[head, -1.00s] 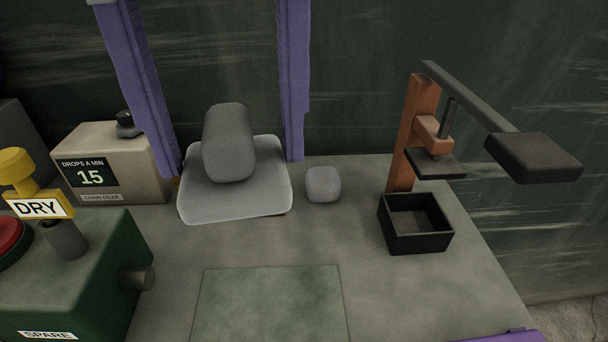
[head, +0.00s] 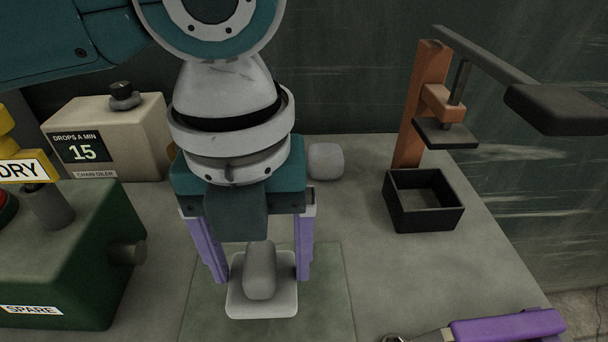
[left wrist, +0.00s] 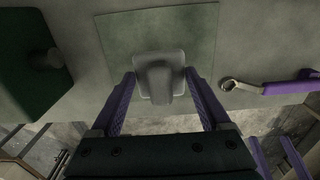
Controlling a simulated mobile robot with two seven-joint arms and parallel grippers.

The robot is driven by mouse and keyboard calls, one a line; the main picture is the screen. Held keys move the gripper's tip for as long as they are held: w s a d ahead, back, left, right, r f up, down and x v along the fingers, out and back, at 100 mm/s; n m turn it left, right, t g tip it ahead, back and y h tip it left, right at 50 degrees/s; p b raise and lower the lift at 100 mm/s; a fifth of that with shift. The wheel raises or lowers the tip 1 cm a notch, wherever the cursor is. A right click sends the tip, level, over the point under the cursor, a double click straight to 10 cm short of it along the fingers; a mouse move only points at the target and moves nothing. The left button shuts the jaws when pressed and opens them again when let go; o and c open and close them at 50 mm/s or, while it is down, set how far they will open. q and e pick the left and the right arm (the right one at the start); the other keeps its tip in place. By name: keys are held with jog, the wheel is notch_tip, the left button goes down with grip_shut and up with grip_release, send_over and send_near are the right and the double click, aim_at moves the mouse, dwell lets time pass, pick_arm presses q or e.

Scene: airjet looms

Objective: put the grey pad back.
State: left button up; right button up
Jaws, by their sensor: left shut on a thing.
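The grey pad (head: 284,299) has a light square base with rounded corners and a darker grey upright grip (head: 261,270) on top. My left gripper (head: 262,277) is shut on it, a purple finger on either side. The left wrist view also shows the pad (left wrist: 174,60) between the fingertips. It is over the front part of a greenish square mat (head: 205,310); I cannot tell whether it touches the mat. Two purple bars at the bottom of the left wrist view may be my right gripper (left wrist: 277,150), but its state is unclear.
A small grey block (head: 325,162) sits behind. A black open box (head: 424,215) stands by an orange press stand (head: 416,110) at right. A purple-handled spanner (head: 510,326) lies front right. A green box (head: 80,250) and a chain oiler (head: 105,140) are at left.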

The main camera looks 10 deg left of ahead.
aim_at(263, 280)
pick_arm(q)
jog(key=shift+f, duration=1.7)
jog(key=shift+f+b, duration=0.1)
jog(key=shift+b, duration=0.2)
jog(key=o, duration=1)
